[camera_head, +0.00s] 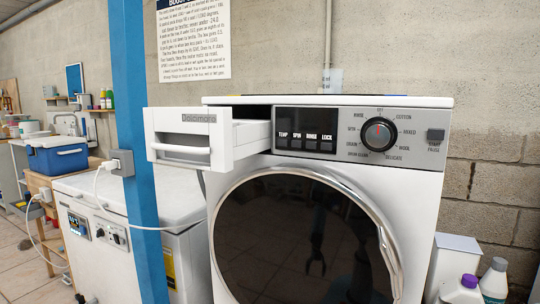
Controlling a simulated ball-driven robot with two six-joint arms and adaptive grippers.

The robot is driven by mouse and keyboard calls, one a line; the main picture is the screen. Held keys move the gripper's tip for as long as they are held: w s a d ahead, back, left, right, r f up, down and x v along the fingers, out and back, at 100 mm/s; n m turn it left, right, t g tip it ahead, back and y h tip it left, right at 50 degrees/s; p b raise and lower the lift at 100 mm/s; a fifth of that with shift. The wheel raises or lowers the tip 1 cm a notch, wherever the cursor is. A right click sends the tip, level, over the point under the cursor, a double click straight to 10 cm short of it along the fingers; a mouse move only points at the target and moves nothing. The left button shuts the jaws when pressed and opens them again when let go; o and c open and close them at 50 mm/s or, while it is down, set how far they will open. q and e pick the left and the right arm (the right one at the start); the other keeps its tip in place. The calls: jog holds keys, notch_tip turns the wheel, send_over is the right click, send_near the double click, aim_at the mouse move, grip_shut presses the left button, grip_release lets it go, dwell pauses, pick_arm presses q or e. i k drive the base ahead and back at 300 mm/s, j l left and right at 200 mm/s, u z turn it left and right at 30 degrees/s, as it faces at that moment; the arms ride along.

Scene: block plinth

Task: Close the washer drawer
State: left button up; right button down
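The washer (425,190) is a white front-loader in the middle of the head view, with a dark round door (300,240) that is closed. Its detergent drawer (185,137) at the top left is pulled out toward me. The drawer's white front has a recessed handle (182,149) and stands clear of the control panel. Neither of my grippers shows directly in this view. A dim reflection of an arm-like shape shows in the door glass.
A blue post (135,130) with a grey socket box (121,162) and white plug stands just left of the drawer. A white chest appliance (100,245) is behind the post. Bottles (462,290) and a white bin (455,258) stand right of the washer.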

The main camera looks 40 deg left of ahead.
aim_at(206, 138)
jog(key=u, duration=1.75)
